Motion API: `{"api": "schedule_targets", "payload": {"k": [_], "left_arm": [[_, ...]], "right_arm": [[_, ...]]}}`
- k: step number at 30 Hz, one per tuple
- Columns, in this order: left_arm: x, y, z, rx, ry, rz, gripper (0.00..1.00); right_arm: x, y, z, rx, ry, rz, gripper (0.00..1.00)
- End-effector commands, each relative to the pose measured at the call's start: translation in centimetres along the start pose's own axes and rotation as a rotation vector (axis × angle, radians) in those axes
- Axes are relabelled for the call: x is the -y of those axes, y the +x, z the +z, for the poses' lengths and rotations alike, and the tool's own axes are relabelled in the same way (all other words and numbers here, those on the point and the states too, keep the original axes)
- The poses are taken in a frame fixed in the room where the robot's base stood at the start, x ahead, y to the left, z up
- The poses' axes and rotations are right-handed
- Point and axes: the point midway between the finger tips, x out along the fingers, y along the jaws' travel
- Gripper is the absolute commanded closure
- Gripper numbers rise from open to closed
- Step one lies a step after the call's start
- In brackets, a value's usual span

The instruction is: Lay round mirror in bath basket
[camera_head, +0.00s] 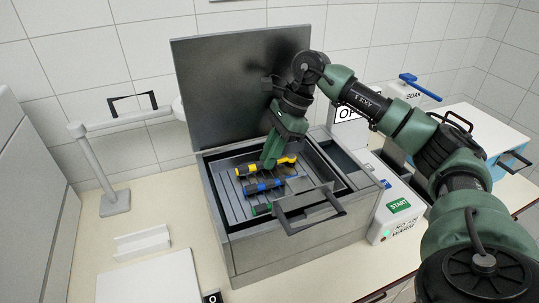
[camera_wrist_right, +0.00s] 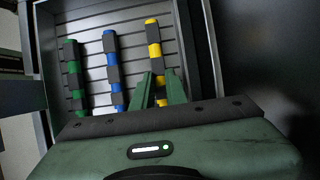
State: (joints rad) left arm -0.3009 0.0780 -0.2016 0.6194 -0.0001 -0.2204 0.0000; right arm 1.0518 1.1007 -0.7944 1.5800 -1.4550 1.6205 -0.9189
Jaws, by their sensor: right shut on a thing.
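The bath basket (camera_head: 226,187) is a grey slatted tray inside an open metal bath. Three banded handles lie in it: yellow and black (camera_head: 286,160), blue and black (camera_head: 264,186), green and black (camera_head: 262,209). In the right wrist view the yellow handle (camera_wrist_right: 151,36) is on the right, the blue one (camera_wrist_right: 110,43) in the middle, the green one (camera_wrist_right: 71,66) on the left. My right gripper (camera_head: 268,163) reaches down into the basket and is shut on the yellow handle. No round mirror face is clear, so I cannot tell which handle bears it. My left gripper is out of view.
The raised dark lid (camera_head: 225,80) stands behind the bath. A handle bar (camera_head: 310,208) sticks out at the bath's front. A START control box (camera_head: 398,208) stands to the right. A white block (camera_head: 142,243) and a grey stand (camera_head: 115,200) are on the left counter.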

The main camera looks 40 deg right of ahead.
Motion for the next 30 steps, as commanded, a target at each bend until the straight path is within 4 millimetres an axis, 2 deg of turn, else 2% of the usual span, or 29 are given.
{"api": "schedule_targets", "payload": {"k": [12, 13, 15, 30], "left_arm": [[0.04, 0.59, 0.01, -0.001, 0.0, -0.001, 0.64], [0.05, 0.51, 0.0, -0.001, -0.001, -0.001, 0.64], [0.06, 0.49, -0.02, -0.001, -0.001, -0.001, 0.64], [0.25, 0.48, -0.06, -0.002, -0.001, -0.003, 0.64]], "right_arm": [[0.0, 0.65, -0.28, 0.0, 0.0, 0.0, 1.0], [0.01, 0.57, -0.24, 0.0, 0.0, 0.0, 0.78], [0.01, 0.56, -0.24, 0.0, 0.0, -0.001, 0.61], [0.13, 0.45, -0.22, 0.001, 0.0, -0.005, 0.61]]}}
